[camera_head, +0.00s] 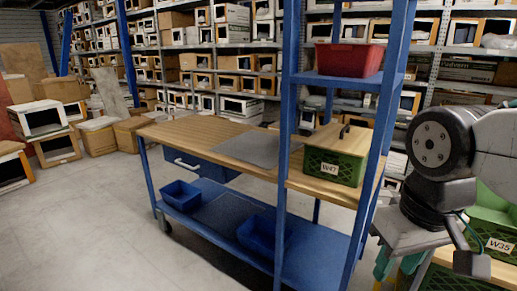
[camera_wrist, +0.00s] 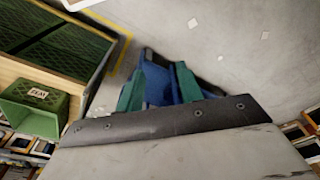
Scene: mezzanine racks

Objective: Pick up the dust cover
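A flat grey sheet (camera_head: 257,148), which may be the dust cover, lies on the wooden top of the blue cart; no other thing in view looks like a cover. My gripper (camera_head: 394,268) hangs at the lower right in the head view, well to the right of the sheet and apart from it. In the wrist view my gripper (camera_wrist: 160,78) shows two green fingers standing apart, with blue parts between and beside them. I see nothing held. The sheet does not show in the wrist view.
The blue cart's post (camera_head: 288,150) and upright frame stand between the sheet and my arm. A green crate (camera_head: 335,163) marked W47 sits on the cart's wooden top, under a red bin (camera_head: 348,60). Another green crate (camera_head: 495,245) is at right.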

